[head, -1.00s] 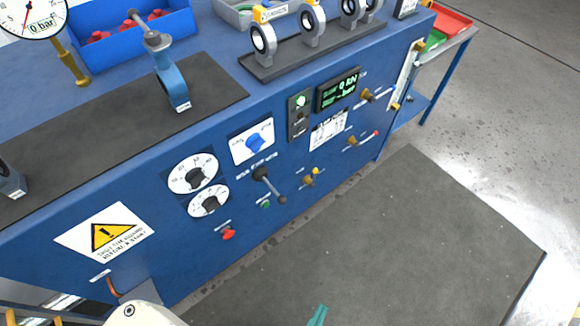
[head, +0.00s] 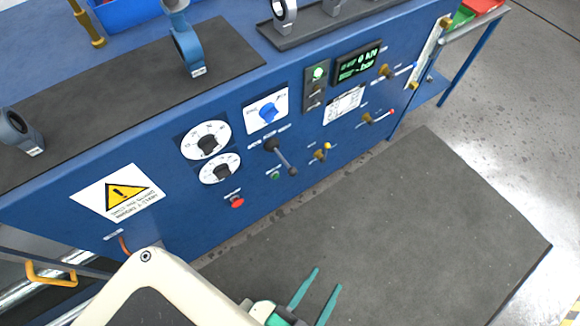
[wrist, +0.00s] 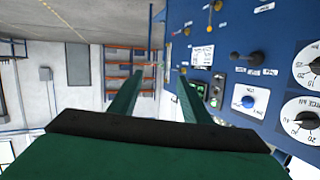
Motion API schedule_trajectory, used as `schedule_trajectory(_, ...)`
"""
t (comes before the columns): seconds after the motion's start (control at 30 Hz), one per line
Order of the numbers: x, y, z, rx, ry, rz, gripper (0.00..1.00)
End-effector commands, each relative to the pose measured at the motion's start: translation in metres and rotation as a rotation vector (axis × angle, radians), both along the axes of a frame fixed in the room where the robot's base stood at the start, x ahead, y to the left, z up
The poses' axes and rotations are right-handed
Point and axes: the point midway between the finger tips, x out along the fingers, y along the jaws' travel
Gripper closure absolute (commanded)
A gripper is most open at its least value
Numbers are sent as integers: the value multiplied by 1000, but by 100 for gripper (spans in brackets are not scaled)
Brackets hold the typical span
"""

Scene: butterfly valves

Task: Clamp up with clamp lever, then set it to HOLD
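The clamp lever appears to be the dark lever with a ball end (head: 281,155) on the blue panel's front, below the blue knob and right of the two dials. It points down to the right; its label is too small to read. In the wrist view a dark lever (wrist: 248,57) shows at the upper right. My gripper (head: 328,279) has two green fingers spread apart and empty. It is low in front of the panel, over the grey mat and apart from the lever. In the wrist view the open fingers (wrist: 157,82) point ahead, left of the panel.
The blue panel (head: 90,240) also carries a blue rotary knob (head: 268,112), two dials (head: 206,140), a red button (head: 237,201), a green display (head: 357,63) and several small brass valves. The grey floor mat (head: 420,220) before it is clear.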

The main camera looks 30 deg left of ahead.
Motion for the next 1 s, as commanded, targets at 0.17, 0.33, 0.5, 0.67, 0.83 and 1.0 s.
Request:
schedule_trajectory(0.17,26,-1,-64,323,107,-85,57)
schedule_trajectory(0.33,57,14,-126,715,246,-168,57)
schedule_trajectory(0.5,94,46,-170,1098,402,-225,57)
schedule_trajectory(0.67,131,86,-188,1448,574,-250,57)
schedule_trajectory(0.83,171,133,-180,1790,800,-241,57)
schedule_trajectory(1.0,207,176,-146,2077,1077,-192,57)
